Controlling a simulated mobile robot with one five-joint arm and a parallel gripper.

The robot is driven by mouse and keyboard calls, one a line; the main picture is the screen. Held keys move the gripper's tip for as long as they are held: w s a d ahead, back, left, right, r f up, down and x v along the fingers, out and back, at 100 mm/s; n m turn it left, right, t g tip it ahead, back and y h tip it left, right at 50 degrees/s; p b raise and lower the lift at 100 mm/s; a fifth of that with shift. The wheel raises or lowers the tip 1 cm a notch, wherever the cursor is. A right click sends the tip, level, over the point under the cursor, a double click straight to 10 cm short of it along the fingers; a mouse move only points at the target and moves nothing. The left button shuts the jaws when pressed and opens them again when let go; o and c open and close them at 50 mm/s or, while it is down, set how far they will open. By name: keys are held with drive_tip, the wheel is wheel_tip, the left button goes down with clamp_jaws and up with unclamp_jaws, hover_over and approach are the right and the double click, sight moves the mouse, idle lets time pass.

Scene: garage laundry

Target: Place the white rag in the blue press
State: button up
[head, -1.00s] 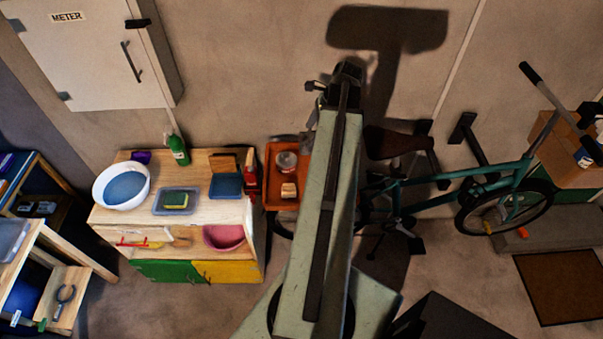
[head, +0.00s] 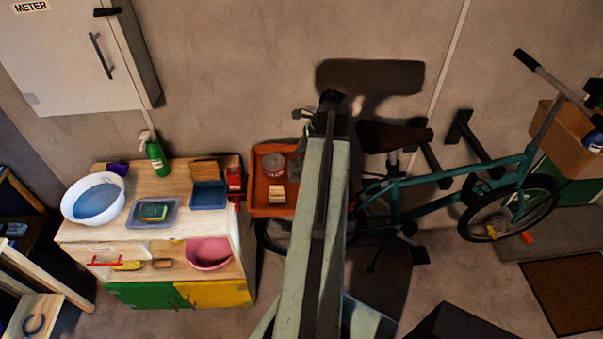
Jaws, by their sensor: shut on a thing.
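My gripper (head: 325,103) is at the far end of my raised arm, in front of the wall and above the orange tray. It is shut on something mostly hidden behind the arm. A small pale patch beside it may be part of the white rag; no other white rag shows clearly. A small open blue box (head: 208,195), which looks like the blue press, stands on the wooden counter, left of and below my gripper in the picture. A brown board stands at its back. My gripper is well apart from it.
The counter (head: 165,183) also bears a white basin (head: 93,198), a grey tray (head: 153,213) with a sponge and a green bottle (head: 156,157). An orange tray (head: 273,204) with a jar is right of the counter. A green bicycle (head: 450,178) stands at right.

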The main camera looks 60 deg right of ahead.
wheel_tip(320, 180, down, 4)
drive_tip(key=b, duration=0.3)
drive_tip(key=shift+f+b, duration=0.25)
drive_tip(key=shift+b, duration=0.05)
drive_tip(key=shift+r, duration=0.25)
drive_tip(key=shift+f, duration=0.2)
drive_tip(key=o, duration=1.3)
drive_tip(key=shift+r, duration=0.1)
drive_tip(key=shift+d+r+p, duration=0.1)
drive_tip(key=shift+r+p, duration=0.45)
drive_tip(key=shift+p, duration=0.15)
drive_tip(key=p+v, duration=1)
drive_tip(key=v, duration=0.1)
drive_tip(key=shift+s, duration=0.2)
